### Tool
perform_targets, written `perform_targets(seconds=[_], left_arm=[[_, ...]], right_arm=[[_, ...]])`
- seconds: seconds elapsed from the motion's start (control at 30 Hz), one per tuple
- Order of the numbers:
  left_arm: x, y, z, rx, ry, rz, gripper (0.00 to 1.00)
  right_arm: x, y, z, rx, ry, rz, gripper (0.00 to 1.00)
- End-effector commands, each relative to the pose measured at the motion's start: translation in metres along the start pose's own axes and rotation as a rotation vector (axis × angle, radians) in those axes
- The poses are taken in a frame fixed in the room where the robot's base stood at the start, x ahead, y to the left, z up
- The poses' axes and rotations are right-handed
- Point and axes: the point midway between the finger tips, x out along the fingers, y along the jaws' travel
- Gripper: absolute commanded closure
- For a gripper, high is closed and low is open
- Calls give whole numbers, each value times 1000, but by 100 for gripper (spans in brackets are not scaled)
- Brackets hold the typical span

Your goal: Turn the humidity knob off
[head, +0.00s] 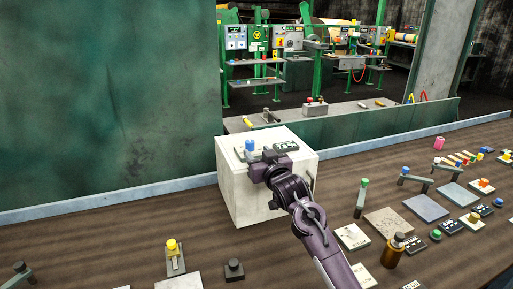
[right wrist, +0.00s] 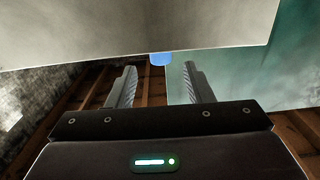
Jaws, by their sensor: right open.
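A white box (head: 240,190) stands on the brown counter, with a blue knob (head: 250,146) and a small dark label plate (head: 286,146) on its top. The label is too small to read, so I cannot tell whether this is the humidity knob. My right gripper (head: 258,162) is at the box's upper front, close to the blue knob, and partly hides the box. In the right wrist view, the gripper (right wrist: 160,70) is open and empty. The blue knob (right wrist: 161,59) shows between its fingertips, beside the pale box face (right wrist: 90,35). My left gripper is out of view.
The counter (head: 130,230) carries a yellow-topped switch (head: 173,250) at front left and a dark block (head: 234,269). Several plates, levers and coloured buttons crowd the right side, with an orange-brown cylinder (head: 391,255) near the front. A green wall (head: 100,100) rises behind left.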

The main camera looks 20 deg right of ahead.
Motion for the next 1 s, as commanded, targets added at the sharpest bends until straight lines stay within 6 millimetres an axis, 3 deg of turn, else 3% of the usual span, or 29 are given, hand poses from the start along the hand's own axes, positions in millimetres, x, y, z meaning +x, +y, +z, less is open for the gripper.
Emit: perform_targets(seconds=[0.33,0.5,0.73,1.0], left_arm=[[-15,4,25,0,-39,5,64],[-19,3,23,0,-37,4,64],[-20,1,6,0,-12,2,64],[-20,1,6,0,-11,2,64]], right_arm=[[44,0,-4,0,0,0,53],[64,0,-3,0,0,-1,53],[75,0,-1,0,0,-1,53],[76,0,-1,0,1,-1,53]])
